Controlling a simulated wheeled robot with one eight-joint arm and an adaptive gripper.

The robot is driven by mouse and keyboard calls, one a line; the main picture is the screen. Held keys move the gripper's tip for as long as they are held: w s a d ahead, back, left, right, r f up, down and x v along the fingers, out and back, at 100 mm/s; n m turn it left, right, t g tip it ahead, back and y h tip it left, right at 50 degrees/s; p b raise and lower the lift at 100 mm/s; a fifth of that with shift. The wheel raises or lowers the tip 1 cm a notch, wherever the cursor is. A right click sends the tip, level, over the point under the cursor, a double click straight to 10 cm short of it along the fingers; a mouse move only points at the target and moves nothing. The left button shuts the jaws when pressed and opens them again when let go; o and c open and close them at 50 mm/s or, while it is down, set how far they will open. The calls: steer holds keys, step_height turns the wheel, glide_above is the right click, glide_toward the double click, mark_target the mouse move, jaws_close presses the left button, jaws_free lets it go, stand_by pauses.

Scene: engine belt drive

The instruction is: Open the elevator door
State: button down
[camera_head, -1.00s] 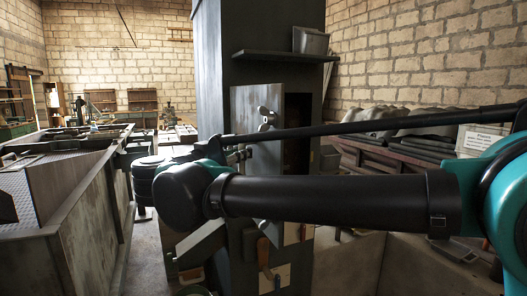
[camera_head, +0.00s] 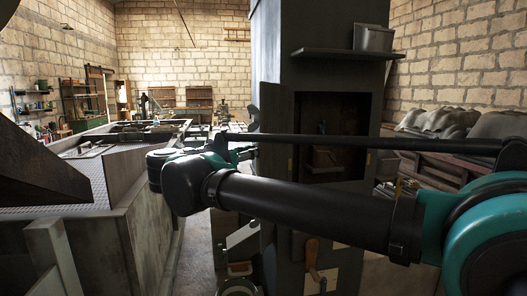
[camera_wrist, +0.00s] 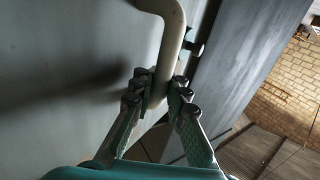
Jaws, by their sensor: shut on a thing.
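The elevator door (camera_head: 276,112) is a grey panel on the tall dark elevator column (camera_head: 330,25). It stands swung wide open to the left, and the dark elevator opening (camera_head: 345,110) shows a small brownish object inside. In the wrist view the door's flat grey face (camera_wrist: 60,70) fills the left side. A pale curved door handle (camera_wrist: 172,35) comes down from the top. My gripper (camera_wrist: 157,92) is shut on the lower part of this handle, with one finger on each side. In the head view my arm hides the grip.
A shelf (camera_head: 345,54) with a grey bin (camera_head: 374,38) juts out above the opening. A large metal-topped unit (camera_head: 110,180) stands to the left. Covered, lumpy goods (camera_head: 440,120) lie on the right by the brick wall. A wooden-handled crank (camera_head: 312,255) is low on the column.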

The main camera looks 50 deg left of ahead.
steer(key=shift+s, duration=0.25)
steer(key=c, duration=1.6)
jaws_free()
steer(key=shift+s, duration=0.1)
steer(key=shift+c, duration=0.2)
steer(key=shift+o, duration=0.8)
steer(key=s, duration=1.1)
steer(key=shift+s, duration=0.4)
